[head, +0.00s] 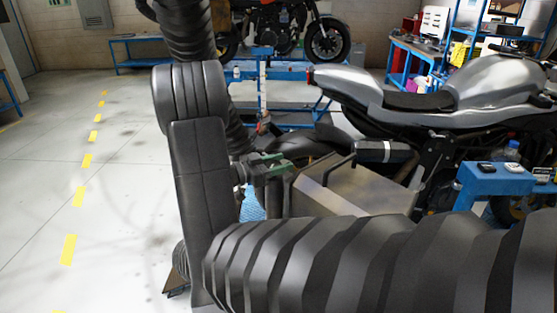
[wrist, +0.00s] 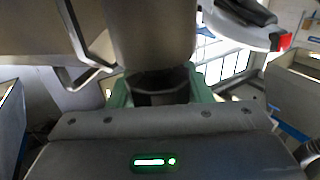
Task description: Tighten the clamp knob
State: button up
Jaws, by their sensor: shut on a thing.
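My gripper (head: 265,164) has green fingers and reaches the left side of a grey metal box (head: 345,192) in the head view. In the wrist view, my gripper (wrist: 160,92) is shut on the dark, faceted clamp knob (wrist: 160,84), with one green finger on each side of it. A wide grey cylinder (wrist: 150,35) extends beyond the knob. The knob is mostly hidden by my fingers in the head view, and its turn angle cannot be told.
A silver motorcycle (head: 460,80) stands behind and right of the box. A blue stand (head: 495,180) is at the right. Another motorcycle (head: 285,30) sits on a blue lift at the back. The floor (head: 60,150) at left is clear.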

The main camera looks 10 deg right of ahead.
jog(key=shift+m+g, duration=0.8)
jog(key=shift+g, duration=0.3)
jog(key=shift+s, duration=0.1)
jog(key=o, duration=1)
jog(key=a+b, duration=0.1)
jog(key=a, duration=0.3)
jog(key=a+b, duration=0.1)
jog(key=a, duration=0.4)
jog(key=s+a+b, duration=0.1)
jog(key=a, duration=0.3)
jog(key=shift+s+a, duration=0.1)
jog(key=shift+a, duration=0.3)
